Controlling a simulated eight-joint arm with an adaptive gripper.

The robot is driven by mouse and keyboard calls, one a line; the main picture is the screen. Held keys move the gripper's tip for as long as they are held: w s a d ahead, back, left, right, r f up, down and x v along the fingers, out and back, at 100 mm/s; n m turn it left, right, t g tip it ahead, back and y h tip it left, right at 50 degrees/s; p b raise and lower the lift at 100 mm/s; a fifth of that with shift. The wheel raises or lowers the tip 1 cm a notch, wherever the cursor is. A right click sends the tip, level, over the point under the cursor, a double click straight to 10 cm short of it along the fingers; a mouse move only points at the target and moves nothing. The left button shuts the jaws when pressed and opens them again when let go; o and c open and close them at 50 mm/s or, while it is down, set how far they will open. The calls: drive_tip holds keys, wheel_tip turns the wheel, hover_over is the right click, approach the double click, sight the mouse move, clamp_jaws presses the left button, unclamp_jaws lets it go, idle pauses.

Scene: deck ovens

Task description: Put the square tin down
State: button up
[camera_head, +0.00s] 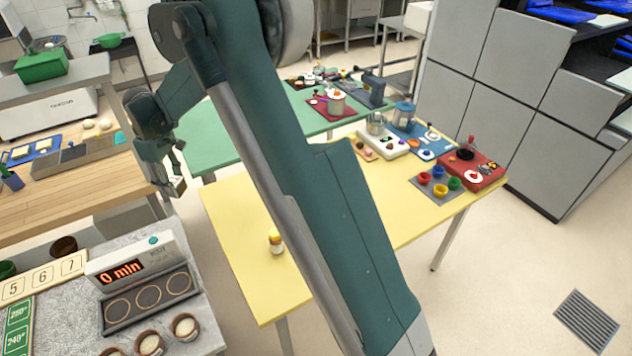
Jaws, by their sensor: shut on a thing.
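My gripper (172,172) hangs at the left of the picture, pointing down, by the right edge of the wooden counter.
The wooden counter (95,180) holds trays and a blue mat (33,151). A grey counter at front left bears a timer (140,262) and bowls. A yellow table (235,215) has a small jar (275,241); the green table (210,140) stands behind. My arm hides the middle.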

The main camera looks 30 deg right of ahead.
drive_tip(key=d+m, duration=0.5)
drive_tip(key=d, duration=3.5)
drive_tip(key=s+d+m, duration=0.2)
drive_tip(key=s+d, duration=0.3)
drive_tip(key=d, duration=0.7)
drive_tip(key=s+d+m, duration=0.1)
drive_tip(key=s+d, duration=0.5)
drive_tip(key=d, duration=0.5)
drive_tip(key=s+d+m, duration=0.2)
drive_tip(key=s+d, duration=0.3)
drive_tip(key=d, duration=0.7)
drive_tip(key=shift+s+f, duration=0.15)
drive_tip(key=shift+f, duration=1.1)
drive_tip(key=shift+s+f, duration=0.15)
drive_tip(key=shift+f, duration=1.1)
drive_tip(key=shift+f, duration=3.15)
